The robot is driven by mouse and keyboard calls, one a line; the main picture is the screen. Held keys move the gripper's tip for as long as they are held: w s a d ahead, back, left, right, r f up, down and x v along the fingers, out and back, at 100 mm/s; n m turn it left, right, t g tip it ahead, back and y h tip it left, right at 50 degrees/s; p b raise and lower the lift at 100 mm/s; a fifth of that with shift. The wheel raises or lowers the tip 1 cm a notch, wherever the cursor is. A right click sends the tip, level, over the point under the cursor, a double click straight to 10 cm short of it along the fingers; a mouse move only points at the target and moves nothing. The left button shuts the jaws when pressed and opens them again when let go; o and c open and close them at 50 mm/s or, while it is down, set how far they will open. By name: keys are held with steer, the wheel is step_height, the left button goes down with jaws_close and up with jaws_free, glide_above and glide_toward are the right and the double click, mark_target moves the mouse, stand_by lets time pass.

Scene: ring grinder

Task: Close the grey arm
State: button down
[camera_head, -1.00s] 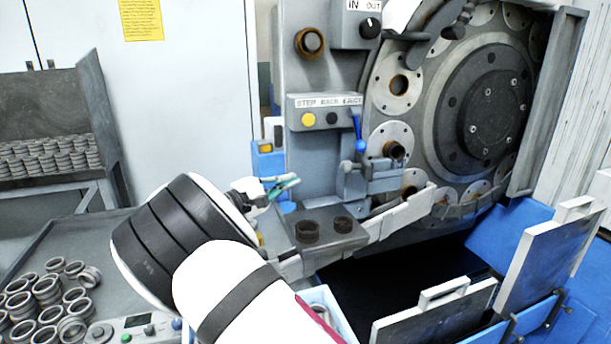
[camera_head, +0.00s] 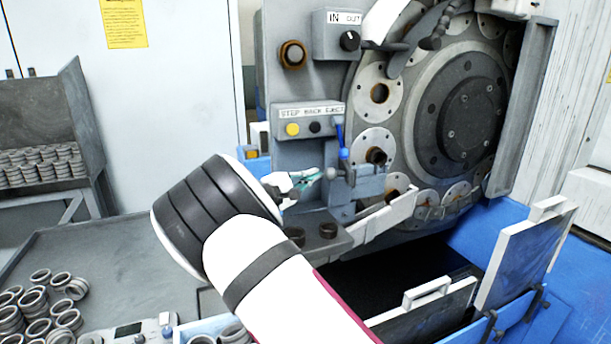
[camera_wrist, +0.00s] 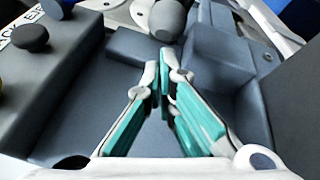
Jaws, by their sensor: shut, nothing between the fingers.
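The ring grinder's grey arm is probably the grey block and bracket (camera_head: 369,186) beside the blue-knobbed lever (camera_head: 343,154), in front of the large round plate; I cannot be sure which part it is. My gripper (camera_head: 319,175), with teal finger pads, is just left of this bracket, below the button panel. In the wrist view my gripper (camera_wrist: 163,68) is shut with its tips together and nothing between them. The tips point at grey machine surfaces, with a rounded grey knob (camera_wrist: 167,18) just beyond. Whether the tips touch anything cannot be told.
The button panel (camera_head: 309,122) stands just above my gripper. A grey ledge with dark round holes (camera_head: 328,231) lies below it. A light bar (camera_head: 388,217) extends right. Metal rings (camera_head: 40,301) lie on the table at left. Hinged grey panels (camera_head: 525,256) stand at lower right.

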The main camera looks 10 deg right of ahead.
steer(key=shift+s+p, duration=0.1)
steer(key=shift+p, duration=0.2)
steer(key=shift+s+d+n+t+y+p, duration=0.25)
steer(key=shift+n+t+y+p, duration=0.15)
steer(key=shift+t+p, duration=0.1)
